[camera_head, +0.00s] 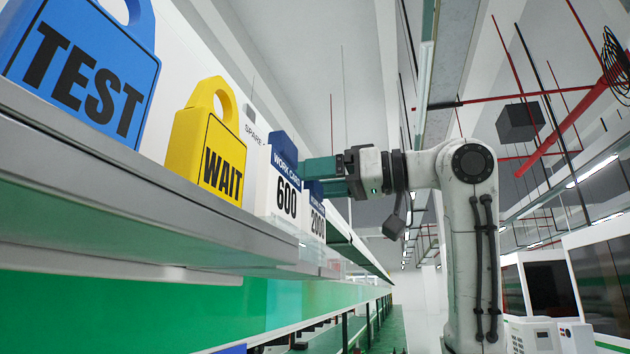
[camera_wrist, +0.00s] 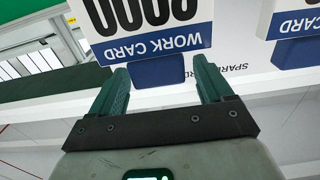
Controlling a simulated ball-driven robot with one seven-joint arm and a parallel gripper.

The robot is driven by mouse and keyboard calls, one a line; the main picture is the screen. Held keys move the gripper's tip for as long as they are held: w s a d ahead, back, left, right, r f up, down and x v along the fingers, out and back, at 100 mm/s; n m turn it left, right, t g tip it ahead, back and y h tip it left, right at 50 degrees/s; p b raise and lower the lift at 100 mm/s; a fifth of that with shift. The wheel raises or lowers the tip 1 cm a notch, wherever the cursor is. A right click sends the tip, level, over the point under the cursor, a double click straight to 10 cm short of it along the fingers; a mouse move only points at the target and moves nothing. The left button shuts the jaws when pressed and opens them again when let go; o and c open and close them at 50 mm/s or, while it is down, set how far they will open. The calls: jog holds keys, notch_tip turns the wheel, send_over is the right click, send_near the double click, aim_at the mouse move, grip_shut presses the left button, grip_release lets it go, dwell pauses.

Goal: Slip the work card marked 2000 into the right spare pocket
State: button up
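The work card marked 2000 (camera_head: 317,218) is white with a blue top, upright and partly hidden behind the 600 card in the head view. In the wrist view this card (camera_wrist: 150,22) appears upside down with its number cut off by the frame. Its blue tab (camera_wrist: 158,70) lies between the fingers of my gripper (camera_wrist: 161,72). The fingers are apart, with a gap on each side of the tab. In the head view my gripper (camera_head: 312,176) is at the card's top. "SPARE" lettering shows on the white back panel (camera_wrist: 262,82); the right spare pocket cannot be made out.
The 600 work card (camera_head: 284,190) stands beside the 2000 card, and a neighbouring card (camera_wrist: 298,22) shows in the wrist view. A yellow WAIT tag (camera_head: 208,150) and blue TEST tag (camera_head: 85,75) stand further left along the grey ledge (camera_head: 120,180).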

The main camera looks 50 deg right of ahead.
jog(key=shift+o, duration=0.5)
jog(key=shift+s, duration=0.1)
jog(key=shift+s+d, duration=0.15)
jog(key=shift+s, duration=0.1)
jog(key=b+v, duration=0.3)
jog(key=v, duration=0.7)
